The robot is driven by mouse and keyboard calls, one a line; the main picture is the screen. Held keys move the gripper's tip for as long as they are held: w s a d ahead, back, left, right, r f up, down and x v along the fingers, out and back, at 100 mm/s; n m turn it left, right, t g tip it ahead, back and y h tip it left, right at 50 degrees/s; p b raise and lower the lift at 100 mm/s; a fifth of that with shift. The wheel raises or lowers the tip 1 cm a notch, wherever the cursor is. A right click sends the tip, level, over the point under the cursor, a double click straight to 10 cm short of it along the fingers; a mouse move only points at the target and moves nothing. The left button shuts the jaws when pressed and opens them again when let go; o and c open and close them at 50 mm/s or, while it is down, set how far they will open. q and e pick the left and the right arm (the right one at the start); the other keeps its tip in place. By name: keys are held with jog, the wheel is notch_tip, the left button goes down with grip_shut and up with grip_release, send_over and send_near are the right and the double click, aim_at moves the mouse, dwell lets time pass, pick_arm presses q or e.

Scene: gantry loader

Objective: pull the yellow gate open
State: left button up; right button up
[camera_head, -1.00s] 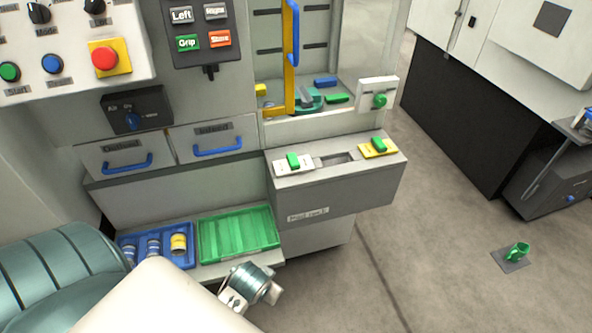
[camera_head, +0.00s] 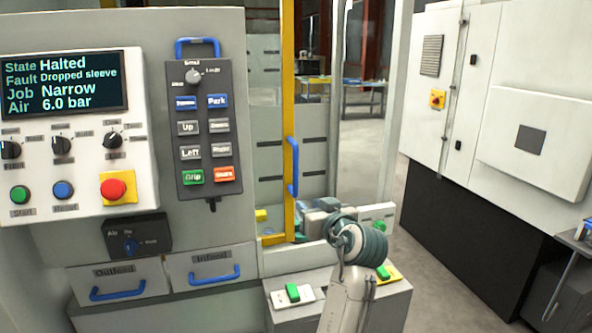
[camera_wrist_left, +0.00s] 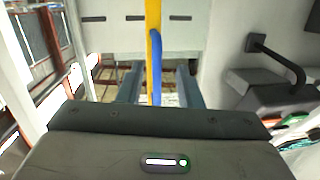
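The yellow gate (camera_head: 287,90) is a tall yellow-edged frame at the front of the machine's opening. Its blue upright handle (camera_head: 293,167) is on the gate's edge. My left gripper (camera_head: 318,212) is just below and to the right of the handle, partly hidden by my own wrist. In the left wrist view the two fingers of the left gripper (camera_wrist_left: 160,84) stand apart, open. The blue handle (camera_wrist_left: 157,68) shows between and ahead of them, with the yellow gate edge (camera_wrist_left: 153,18) behind it. I cannot tell whether the fingers touch the handle. My right gripper is not in view.
A button pendant (camera_head: 205,130) and a control panel (camera_head: 75,180) are to the left. The panel screen (camera_head: 62,83) reads Halted, Dropped sleeve. A ledge with a green-handled white plate (camera_head: 291,296) lies below. White cabinets (camera_head: 520,110) stand at the right, past open floor.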

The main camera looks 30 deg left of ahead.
pick_arm(q)
jog(key=n+y, duration=0.2)
send_near(297, 161)
jog(key=p+x, duration=0.4)
jog(key=x, duration=0.6)
jog(key=shift+w+a, duration=0.15)
jog(key=shift+a, duration=0.15)
jog(key=shift+c, duration=0.2)
grip_shut()
